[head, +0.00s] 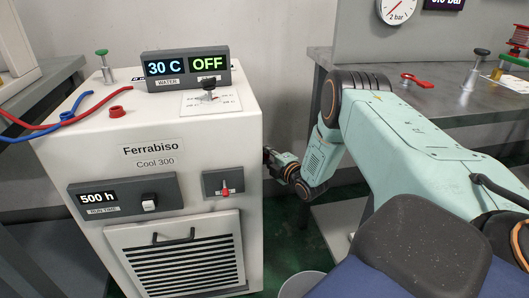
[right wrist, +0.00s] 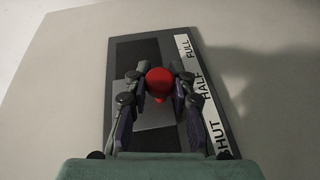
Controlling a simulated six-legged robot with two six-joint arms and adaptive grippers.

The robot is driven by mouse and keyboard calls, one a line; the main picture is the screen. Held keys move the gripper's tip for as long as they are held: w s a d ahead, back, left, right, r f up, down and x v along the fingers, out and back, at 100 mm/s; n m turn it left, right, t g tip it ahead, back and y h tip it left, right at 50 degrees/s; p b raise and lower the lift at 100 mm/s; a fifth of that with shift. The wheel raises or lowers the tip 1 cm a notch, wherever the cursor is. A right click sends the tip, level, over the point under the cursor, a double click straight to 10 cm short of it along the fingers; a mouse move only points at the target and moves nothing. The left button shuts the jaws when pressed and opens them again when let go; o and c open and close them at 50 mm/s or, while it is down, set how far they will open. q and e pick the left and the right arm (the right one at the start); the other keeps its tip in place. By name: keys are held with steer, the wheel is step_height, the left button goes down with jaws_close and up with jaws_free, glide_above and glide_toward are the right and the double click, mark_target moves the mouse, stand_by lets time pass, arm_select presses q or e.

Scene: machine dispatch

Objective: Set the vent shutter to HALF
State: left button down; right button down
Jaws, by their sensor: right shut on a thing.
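The vent shutter (right wrist: 123,52) is a dark plate on the side of the cooler (head: 190,142), with a strip marked FULL, HALF and SHUT (right wrist: 201,85). Its red knob (right wrist: 158,82) appears about level with the word HALF in the right wrist view, but the knob stands toward the camera. My right gripper (right wrist: 159,88) is shut on this knob, one finger on each side. In the head view my right gripper (head: 274,160) is at the cooler's right side, partly hidden by its edge. That view hides the shutter. My left gripper is not in view.
The cooler's front has a small red-handled switch (head: 225,190), a run-time panel (head: 123,197) and a grille (head: 186,262). Its top holds a display reading 30 C and OFF (head: 187,65), and a black knob (head: 209,85). A grey bench (head: 440,97) stands behind my right arm.

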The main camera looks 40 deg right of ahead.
steer(key=shift+w+d+r, duration=0.2)
steer(key=shift+w, duration=0.1)
steer(key=shift+f, duration=0.1)
steer(key=c, duration=1.1)
jaws_free()
steer(key=shift+w+f, duration=0.1)
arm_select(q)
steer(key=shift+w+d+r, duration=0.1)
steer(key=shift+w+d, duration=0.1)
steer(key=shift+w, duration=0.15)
arm_select(e)
steer(key=shift+s, duration=0.5)
steer(key=s+r, duration=0.1)
steer(key=s, duration=0.5)
steer(key=shift+s+a, duration=0.25)
steer(key=shift+a, duration=0.2)
